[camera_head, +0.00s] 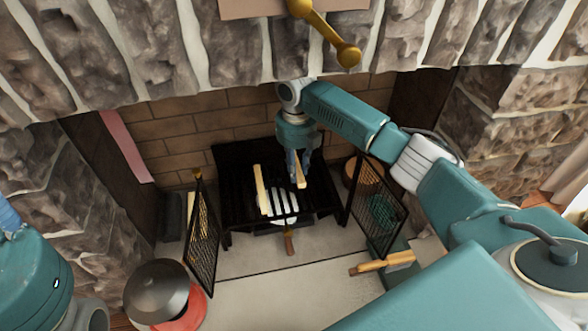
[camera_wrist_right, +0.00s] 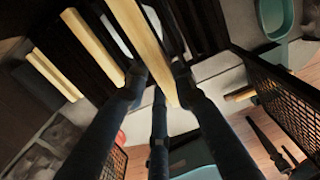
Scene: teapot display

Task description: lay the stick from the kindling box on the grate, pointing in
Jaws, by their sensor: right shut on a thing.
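My right gripper (camera_head: 298,178) reaches into the fireplace over the black grate (camera_head: 232,205). It is shut on a pale wooden stick (camera_head: 300,172), which also shows between the fingers in the right wrist view (camera_wrist_right: 143,45). The held stick is over the grate; I cannot tell whether it touches the bars. Another pale stick (camera_head: 262,188) lies on the grate, left of the held one; it also shows in the wrist view (camera_wrist_right: 92,45). More sticks (camera_wrist_right: 52,72) show at the left of the wrist view. Bluish parts of my left gripper (camera_head: 10,218) show at the left edge, mostly cut off.
Black mesh screen panels stand open at the left (camera_head: 202,240) and right (camera_head: 377,205) of the grate. A dark round-lidded pot on red (camera_head: 158,290) stands front left. A wooden-handled tool (camera_head: 382,264) lies front right. A pale hearth slab (camera_head: 270,290) lies in front, largely clear.

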